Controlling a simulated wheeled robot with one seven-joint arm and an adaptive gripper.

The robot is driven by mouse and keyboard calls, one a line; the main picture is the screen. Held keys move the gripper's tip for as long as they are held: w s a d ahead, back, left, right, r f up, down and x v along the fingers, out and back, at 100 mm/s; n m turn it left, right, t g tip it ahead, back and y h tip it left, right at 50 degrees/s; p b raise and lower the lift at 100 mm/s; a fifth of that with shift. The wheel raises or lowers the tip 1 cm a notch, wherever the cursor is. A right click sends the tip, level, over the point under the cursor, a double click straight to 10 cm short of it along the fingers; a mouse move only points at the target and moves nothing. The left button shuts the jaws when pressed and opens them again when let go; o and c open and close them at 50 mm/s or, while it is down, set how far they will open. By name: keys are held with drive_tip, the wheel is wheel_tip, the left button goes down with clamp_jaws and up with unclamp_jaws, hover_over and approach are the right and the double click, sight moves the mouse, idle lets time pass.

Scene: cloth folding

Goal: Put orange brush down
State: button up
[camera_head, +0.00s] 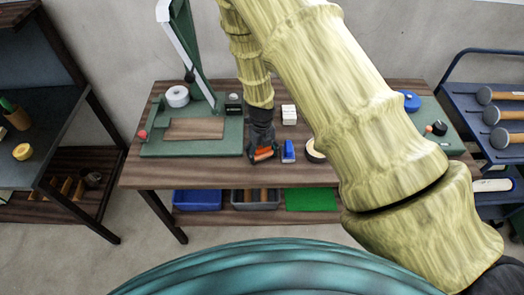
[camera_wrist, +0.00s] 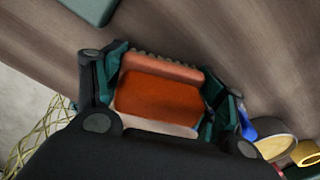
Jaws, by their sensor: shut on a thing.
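The orange brush (camera_head: 264,153) is between the fingers of my gripper (camera_head: 262,150) over the front part of the wooden table (camera_head: 200,176). In the wrist view the orange brush (camera_wrist: 157,95) fills the space between the two dark green fingers of my gripper (camera_wrist: 165,90). My gripper is shut on it. The wrist view shows wood grain behind the brush. I cannot tell whether the brush touches the tabletop. My arm hides part of the table's right side in the head view.
A blue object (camera_head: 288,151) stands close right of my gripper, with a tape roll (camera_head: 314,152) beyond it. A green board (camera_head: 165,150) with a wooden plate (camera_head: 195,128) lies to the left. A white block (camera_head: 289,115) stands behind. The table's front edge is close.

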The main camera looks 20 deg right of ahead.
drive_tip(key=shift+f, duration=0.2)
drive_tip(key=shift+f, duration=0.1)
drive_tip(key=o, duration=1.2)
drive_tip(key=shift+c, duration=0.2)
drive_tip(key=shift+r+b, duration=1.5)
drive_tip(key=shift+r, duration=4.6)
